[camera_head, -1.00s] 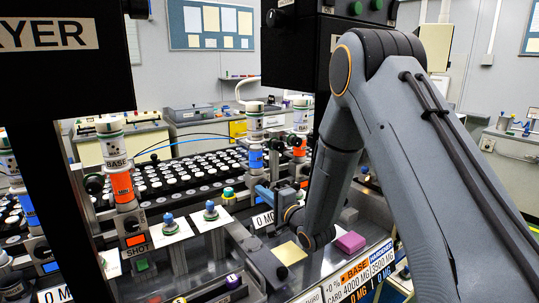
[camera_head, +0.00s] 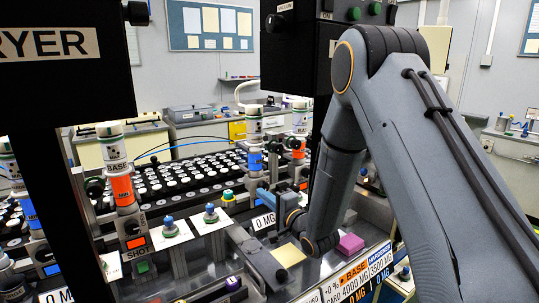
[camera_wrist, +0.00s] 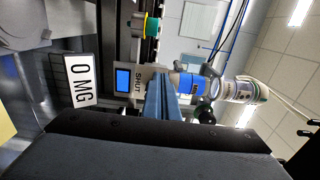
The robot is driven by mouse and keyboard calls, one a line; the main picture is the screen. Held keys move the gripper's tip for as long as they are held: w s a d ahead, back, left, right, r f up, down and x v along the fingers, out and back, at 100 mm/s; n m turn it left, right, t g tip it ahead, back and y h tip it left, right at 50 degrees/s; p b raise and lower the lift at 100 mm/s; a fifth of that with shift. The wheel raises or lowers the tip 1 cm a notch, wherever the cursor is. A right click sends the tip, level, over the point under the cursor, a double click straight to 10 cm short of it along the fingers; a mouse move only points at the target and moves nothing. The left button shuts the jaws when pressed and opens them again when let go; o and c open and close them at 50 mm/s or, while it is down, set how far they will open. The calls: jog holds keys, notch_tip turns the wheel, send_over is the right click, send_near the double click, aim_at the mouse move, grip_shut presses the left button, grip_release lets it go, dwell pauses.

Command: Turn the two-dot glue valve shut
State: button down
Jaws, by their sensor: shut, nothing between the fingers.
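My gripper (camera_head: 262,196) is shut and empty, its blue fingers reaching toward a glue station at the centre back. The fingers also show in the wrist view (camera_wrist: 160,98). Beyond them in that view are a blue-labelled cartridge (camera_wrist: 192,84) and a small blue screen (camera_wrist: 123,79) with the word SHUT beside it. That cartridge also stands in the head view (camera_head: 255,161). A dark round part (camera_wrist: 204,111) is beside the cartridge; I cannot tell if it is the valve handle. Dot marks on this cartridge are not readable. Contact between fingers and station cannot be told.
An orange-labelled BASE cartridge (camera_head: 122,190) stands at left above an orange screen (camera_head: 136,243) marked SHOT or SHUT. A 0 MG display (camera_wrist: 83,80) is near the fingers. A pink block (camera_head: 350,243) and a yellow pad (camera_head: 289,255) lie near my arm. Rows of white-topped parts fill the back.

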jog(key=v, duration=0.3)
jog(key=shift+s+d+p, duration=0.2)
jog(key=shift+s+p, duration=0.15)
jog(key=shift+p, duration=0.05)
jog(key=shift+d, duration=0.1)
